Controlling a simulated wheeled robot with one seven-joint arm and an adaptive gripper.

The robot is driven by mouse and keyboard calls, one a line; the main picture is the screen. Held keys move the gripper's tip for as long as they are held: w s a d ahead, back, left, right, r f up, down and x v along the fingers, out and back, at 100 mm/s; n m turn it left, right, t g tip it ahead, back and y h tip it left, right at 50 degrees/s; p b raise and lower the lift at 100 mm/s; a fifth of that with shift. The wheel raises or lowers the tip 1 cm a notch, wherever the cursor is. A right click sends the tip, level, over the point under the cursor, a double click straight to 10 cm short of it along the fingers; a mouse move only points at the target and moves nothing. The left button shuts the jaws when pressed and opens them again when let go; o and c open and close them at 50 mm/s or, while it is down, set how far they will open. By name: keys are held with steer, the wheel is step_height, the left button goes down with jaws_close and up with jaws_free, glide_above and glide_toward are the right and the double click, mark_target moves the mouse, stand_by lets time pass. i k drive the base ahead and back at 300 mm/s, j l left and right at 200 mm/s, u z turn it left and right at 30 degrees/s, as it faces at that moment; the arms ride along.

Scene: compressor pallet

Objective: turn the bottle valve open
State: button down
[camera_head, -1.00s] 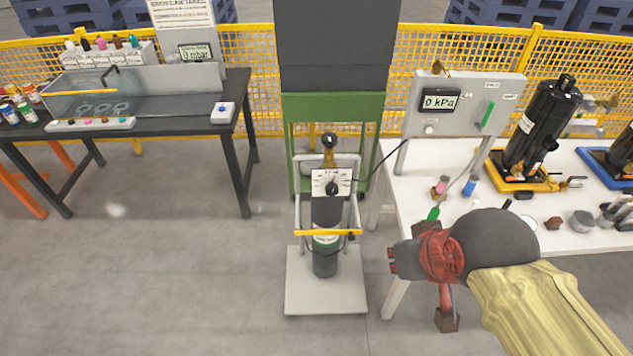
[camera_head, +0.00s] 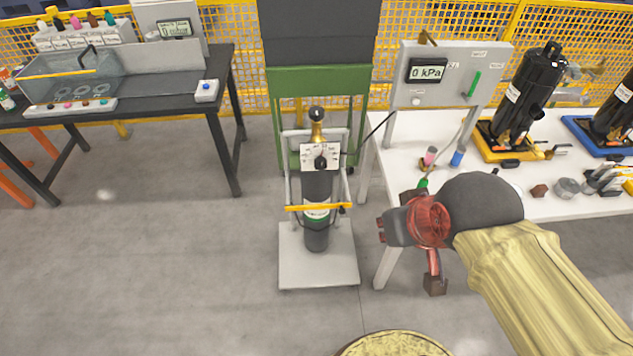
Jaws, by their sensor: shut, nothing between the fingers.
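The gas bottle (camera_head: 317,190) is dark with a green and white label and stands upright on a trolley (camera_head: 300,270), behind a yellow bar (camera_head: 318,207). Its brass valve (camera_head: 317,131) is on top, with a dark round knob (camera_head: 316,112) above it. A white gauge plate (camera_head: 308,153) with a black knob sits just below and in front of the valve. My gripper (camera_head: 381,231) is shut and empty. In the picture it is to the right of the bottle and lower than the valve, clear of both. The valve's turn position cannot be told.
A white table (camera_head: 395,160) at right carries a panel reading 0 kPa (camera_head: 428,71) and black compressors (camera_head: 523,95). A thin dark hose (camera_head: 378,125) joins panel and bottle. A black bench (camera_head: 218,100) is at left. A green stand (camera_head: 284,85) is behind. Floor at left is clear.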

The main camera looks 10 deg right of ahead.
mark_target(316, 113)
steer(key=i+l+u, duration=0.15)
steer(key=i+l, duration=0.7)
steer(key=i, duration=0.1)
